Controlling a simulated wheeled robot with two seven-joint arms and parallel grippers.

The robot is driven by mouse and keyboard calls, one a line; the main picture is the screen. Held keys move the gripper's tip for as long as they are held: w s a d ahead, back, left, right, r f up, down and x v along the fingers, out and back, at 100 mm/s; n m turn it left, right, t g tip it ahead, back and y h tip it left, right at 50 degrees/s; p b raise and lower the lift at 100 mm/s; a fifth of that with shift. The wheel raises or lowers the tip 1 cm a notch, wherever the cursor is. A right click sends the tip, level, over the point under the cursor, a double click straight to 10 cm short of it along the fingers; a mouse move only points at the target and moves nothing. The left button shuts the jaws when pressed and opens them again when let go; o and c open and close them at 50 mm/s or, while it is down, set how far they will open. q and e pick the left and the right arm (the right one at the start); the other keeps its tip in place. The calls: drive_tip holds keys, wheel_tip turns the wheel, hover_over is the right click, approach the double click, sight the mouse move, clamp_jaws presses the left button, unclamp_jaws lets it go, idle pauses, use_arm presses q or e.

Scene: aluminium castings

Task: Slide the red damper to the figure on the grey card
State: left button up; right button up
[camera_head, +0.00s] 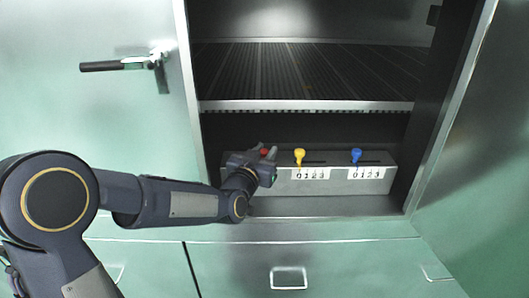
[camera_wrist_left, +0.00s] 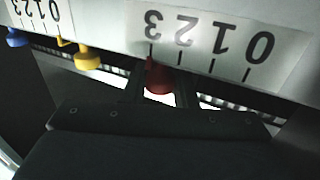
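In the left wrist view the red damper (camera_wrist_left: 159,77) stands at the mark of the 3 on an upside-down 0 to 3 scale (camera_wrist_left: 210,45). The two fingers of my left gripper (camera_wrist_left: 160,90) stand close together on either side of it and look shut on it. I make out no grey card in either view. My right gripper is not in view.
A yellow knob (camera_head: 299,155) and a blue knob (camera_head: 356,155) stand to the right on the same grey box (camera_head: 335,187), each above its own number scale. A ribbed shelf (camera_head: 305,105) lies above.

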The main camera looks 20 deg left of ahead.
use_arm(q)
clamp_jaws()
drive_tip(key=shift+a+f+b, duration=0.15)
drive_tip(key=shift+a+b, duration=0.15)
drive_tip(key=shift+b, duration=0.05)
drive_tip(key=a+b, duration=0.1)
drive_tip(key=s+a+b, duration=0.1)
drive_tip(key=shift+a, duration=0.35)
drive_tip(key=shift+s+a, duration=0.1)
drive_tip(key=shift+a, duration=0.25)
drive_tip(key=o, duration=0.7)
unclamp_jaws()
drive_tip(key=shift+d+r, duration=0.15)
drive_tip(key=shift+r, duration=0.05)
